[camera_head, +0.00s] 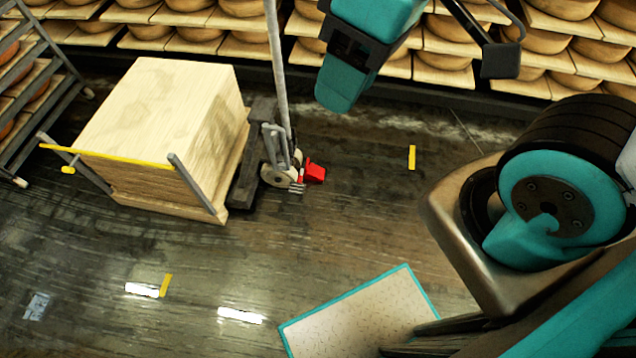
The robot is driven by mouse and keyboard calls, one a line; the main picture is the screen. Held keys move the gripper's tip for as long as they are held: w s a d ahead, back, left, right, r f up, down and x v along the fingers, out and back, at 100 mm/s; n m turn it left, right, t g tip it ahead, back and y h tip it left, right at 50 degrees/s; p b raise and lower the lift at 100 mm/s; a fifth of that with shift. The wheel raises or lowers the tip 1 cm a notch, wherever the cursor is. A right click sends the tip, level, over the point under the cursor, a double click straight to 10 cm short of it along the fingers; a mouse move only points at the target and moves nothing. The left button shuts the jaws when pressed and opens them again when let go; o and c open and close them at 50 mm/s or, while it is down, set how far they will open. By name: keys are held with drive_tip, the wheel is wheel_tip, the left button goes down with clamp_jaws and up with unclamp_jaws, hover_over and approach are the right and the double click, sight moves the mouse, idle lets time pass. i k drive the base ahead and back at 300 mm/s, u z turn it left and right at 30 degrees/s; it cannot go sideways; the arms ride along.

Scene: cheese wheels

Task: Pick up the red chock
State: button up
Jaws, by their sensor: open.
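The red chock (315,173) is a small red block on the dark floor, near the middle of the view. It lies just right of a small pale wheel (278,174) at the end of the load carrier, close beside it; whether they touch is unclear. My gripper (500,60) shows only in part at the upper right, as a black finger on thin dark links. It is open, high in the picture and well apart from the chock. Its other finger is not clearly visible.
A large pale wooden crate (155,115) stands left of the chock, with a grey upright pole (277,70) beside it. Shelves of cheese wheels (450,60) line the back. A teal-edged mat (350,318) lies at the front.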

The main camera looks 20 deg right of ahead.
sight(312, 172)
drive_tip(key=u, duration=0.2)
drive_tip(key=i, duration=1.25)
drive_tip(key=z, duration=0.8)
